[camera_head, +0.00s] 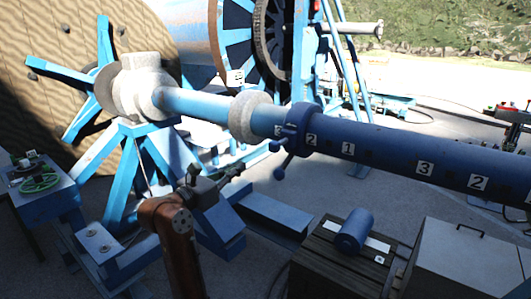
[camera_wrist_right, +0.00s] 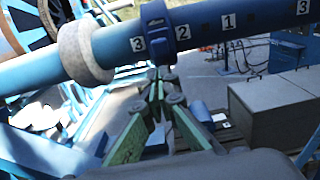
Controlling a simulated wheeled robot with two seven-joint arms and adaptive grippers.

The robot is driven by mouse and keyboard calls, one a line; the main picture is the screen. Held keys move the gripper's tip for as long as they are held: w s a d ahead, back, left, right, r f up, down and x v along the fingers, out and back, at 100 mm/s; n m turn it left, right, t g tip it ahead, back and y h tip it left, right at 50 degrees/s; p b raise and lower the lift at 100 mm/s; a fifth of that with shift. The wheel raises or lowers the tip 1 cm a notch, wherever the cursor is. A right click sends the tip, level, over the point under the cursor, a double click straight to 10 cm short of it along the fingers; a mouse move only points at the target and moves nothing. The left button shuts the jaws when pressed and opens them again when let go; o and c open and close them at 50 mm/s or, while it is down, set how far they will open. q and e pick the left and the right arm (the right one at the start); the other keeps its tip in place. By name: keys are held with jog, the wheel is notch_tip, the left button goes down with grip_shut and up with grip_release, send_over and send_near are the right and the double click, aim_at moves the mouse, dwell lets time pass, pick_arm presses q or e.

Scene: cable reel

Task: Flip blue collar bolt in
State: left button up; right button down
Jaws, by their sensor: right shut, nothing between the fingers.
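The blue collar (camera_head: 303,128) sits around the long blue shaft (camera_head: 400,152), next to a grey ring (camera_head: 249,115). Blue bolts with round knobs stick out of it; one bolt (camera_head: 281,172) points down and another (camera_head: 277,146) points left. My right gripper (camera_head: 240,168) is shut and empty, to the left of the downward bolt and apart from it. In the right wrist view the collar (camera_wrist_right: 158,28) is just above the fingertips (camera_wrist_right: 160,74); the lower bolt is mostly hidden there by the fingers. My left gripper is not in view.
A blue stand (camera_head: 130,165) holds the shaft's left end by the big wooden reel (camera_head: 40,110). A crate (camera_head: 330,262) with a blue cylinder (camera_head: 354,230) and a grey box (camera_head: 470,262) stand below right. A small table (camera_head: 45,203) is at far left.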

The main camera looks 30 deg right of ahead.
jog(key=shift+s+a+r, duration=0.1)
jog(key=shift+a, duration=0.05)
jog(key=p, duration=0.3)
send_near(271, 148)
jog(key=x, duration=0.6)
jog(key=shift+d, duration=0.45)
